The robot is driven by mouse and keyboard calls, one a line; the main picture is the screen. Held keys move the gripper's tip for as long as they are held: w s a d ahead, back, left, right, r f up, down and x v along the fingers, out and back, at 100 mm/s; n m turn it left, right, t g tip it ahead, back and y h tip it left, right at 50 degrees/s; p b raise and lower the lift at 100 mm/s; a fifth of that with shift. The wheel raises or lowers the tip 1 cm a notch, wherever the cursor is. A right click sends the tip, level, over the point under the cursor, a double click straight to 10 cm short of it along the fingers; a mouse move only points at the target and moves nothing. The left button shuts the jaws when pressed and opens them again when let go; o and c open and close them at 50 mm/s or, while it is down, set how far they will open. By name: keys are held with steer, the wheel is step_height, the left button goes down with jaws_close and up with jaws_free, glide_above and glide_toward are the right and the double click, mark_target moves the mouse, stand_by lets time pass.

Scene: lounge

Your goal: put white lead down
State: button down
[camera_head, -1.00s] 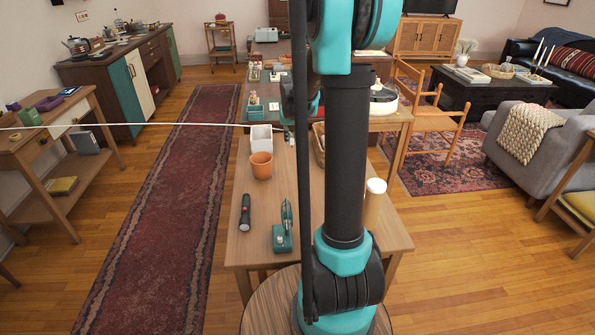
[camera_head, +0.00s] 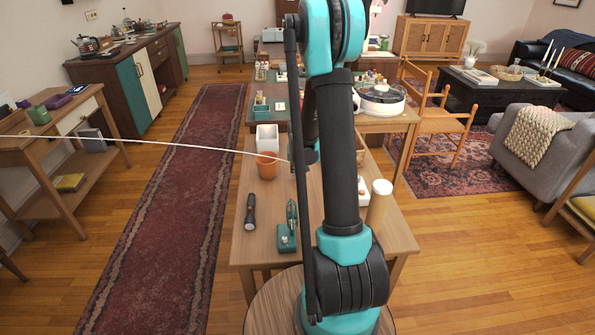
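The white lead (camera_head: 150,142) runs through the air from the left edge of the picture, over the runner, to the near table. Its right end meets my gripper (camera_head: 293,163), in front of the orange pot's rim. My gripper is mostly hidden behind my own arm, and its fingers do not show clearly. The lead's end hangs in the air with my gripper, so it appears shut on the lead. The near wooden table (camera_head: 262,190) lies below.
On the near table are an orange pot (camera_head: 267,168), a white container (camera_head: 267,139), a flashlight (camera_head: 250,211), a green tool (camera_head: 287,238) and a white-topped cylinder (camera_head: 378,207). Bare tabletop shows between them. A red runner (camera_head: 165,220) lies left.

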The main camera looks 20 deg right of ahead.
steer(key=shift+f, duration=0.1)
steer(key=c, duration=1.5)
jaws_free()
